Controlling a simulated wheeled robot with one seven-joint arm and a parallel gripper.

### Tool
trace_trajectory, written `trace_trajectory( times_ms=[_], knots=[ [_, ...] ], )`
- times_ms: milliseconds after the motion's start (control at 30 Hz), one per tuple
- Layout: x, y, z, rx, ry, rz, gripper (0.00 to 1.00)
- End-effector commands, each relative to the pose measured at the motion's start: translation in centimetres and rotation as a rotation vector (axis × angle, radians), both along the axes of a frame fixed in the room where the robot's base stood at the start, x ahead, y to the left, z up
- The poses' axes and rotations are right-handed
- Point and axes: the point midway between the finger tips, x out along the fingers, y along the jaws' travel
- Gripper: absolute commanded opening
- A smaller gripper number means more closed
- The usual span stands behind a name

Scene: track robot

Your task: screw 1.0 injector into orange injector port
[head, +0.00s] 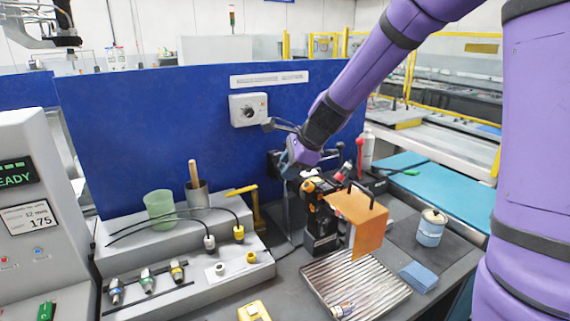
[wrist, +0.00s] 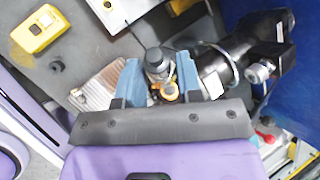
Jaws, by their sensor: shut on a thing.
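My gripper (head: 300,170) is over the black machine (head: 322,225) on the bench in the head view. In the wrist view its two blue fingers (wrist: 158,78) are shut on a small grey, dark-capped piece (wrist: 156,62), which looks like the injector; no 1.0 marking is readable. An orange ring (wrist: 168,93), apparently the orange injector port, shows right beside the held piece, between the fingers. Orange also shows on the machine's top in the head view (head: 309,186). I cannot tell whether the injector touches the port or how deep it sits.
An orange panel (head: 357,222) stands right of the machine. A ribbed metal tray (head: 318,275) holding a small part (head: 343,309) is in front. A rack at left holds blue (head: 115,291), green (head: 147,282) and yellow (head: 177,271) banded pieces. A blue wall (head: 180,125) rises behind.

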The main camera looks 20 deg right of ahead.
Motion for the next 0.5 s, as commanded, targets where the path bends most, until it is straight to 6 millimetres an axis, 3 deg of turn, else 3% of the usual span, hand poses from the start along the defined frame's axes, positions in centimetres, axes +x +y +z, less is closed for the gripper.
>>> trace_trajectory(
  times_ms=[500],
  knots=[
    [0.5,-2.6,-2.6,0.000,0.000,0.000,0.09]
  ],
)
